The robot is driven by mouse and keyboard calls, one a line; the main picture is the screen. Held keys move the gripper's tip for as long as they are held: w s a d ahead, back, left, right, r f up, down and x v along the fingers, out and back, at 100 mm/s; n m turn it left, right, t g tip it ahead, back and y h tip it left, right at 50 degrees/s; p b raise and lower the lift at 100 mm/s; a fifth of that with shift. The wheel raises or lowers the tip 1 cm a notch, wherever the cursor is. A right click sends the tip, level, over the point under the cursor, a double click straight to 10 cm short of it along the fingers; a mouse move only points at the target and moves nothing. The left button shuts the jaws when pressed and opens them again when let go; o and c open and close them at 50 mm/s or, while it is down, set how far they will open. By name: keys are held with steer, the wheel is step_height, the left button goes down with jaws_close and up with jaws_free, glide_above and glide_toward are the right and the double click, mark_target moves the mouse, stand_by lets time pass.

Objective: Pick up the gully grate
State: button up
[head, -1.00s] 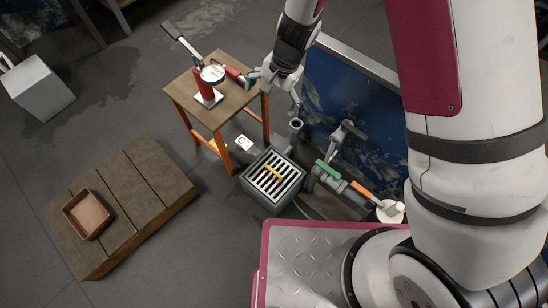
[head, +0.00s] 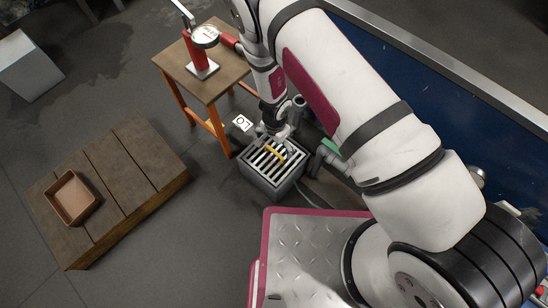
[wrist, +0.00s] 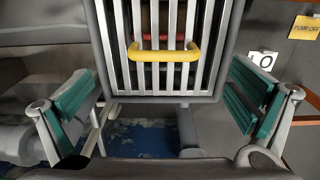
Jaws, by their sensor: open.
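The gully grate (head: 265,160) is a pale slatted grate with a yellow handle (head: 275,152), seated on top of a dark grey square gully box (head: 272,187). In the wrist view the grate (wrist: 188,72) fills the upper middle, with its yellow handle (wrist: 164,52) running across the slats. My gripper (head: 273,133) is just above the far edge of the grate. In the wrist view my gripper (wrist: 160,108) has its green-padded fingers wide apart, one on each side below the handle. Nothing is between the fingers.
An orange-legged table (head: 228,75) with a red hand pump and gauge (head: 205,42) stands behind. A low wooden platform (head: 140,155) with a brown tray (head: 72,198) is at left.

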mark_target(274, 151)
step_height(274, 151, down, 7)
steer(key=b, duration=0.3)
steer(key=shift+w+a+f, duration=0.15)
steer(key=c, duration=1.7)
